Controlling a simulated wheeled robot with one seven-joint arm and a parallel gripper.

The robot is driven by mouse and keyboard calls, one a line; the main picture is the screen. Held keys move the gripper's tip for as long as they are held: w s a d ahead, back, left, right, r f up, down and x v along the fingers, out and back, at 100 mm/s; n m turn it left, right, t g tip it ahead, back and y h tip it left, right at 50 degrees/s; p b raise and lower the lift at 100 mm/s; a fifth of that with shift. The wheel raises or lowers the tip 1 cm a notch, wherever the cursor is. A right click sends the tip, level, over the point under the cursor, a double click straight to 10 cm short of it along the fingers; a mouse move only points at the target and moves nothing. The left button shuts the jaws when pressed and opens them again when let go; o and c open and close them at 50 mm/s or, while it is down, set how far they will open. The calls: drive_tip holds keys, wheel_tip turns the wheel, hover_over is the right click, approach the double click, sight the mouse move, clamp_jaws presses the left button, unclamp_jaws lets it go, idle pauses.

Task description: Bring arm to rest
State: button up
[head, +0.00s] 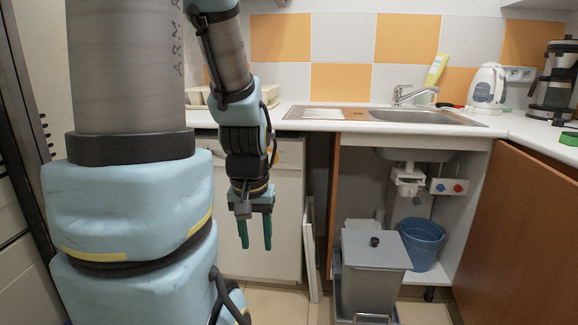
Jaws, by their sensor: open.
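My gripper (255,234) hangs pointing down in front of the white cabinet front, left of the open space under the sink. Its two green fingers are apart, and nothing shows between them. My arm comes down from the top of the picture, past the edge of the counter. The thick column and light blue links at the left are mine and hide part of the kitchen behind them.
An orange-brown cabinet door (520,235) is at the right. A white kettle (487,86) and a coffee maker (556,85) stand on the counter (515,127).

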wheel_tip(320, 180, up, 17)
drive_tip(key=p, duration=1.5)
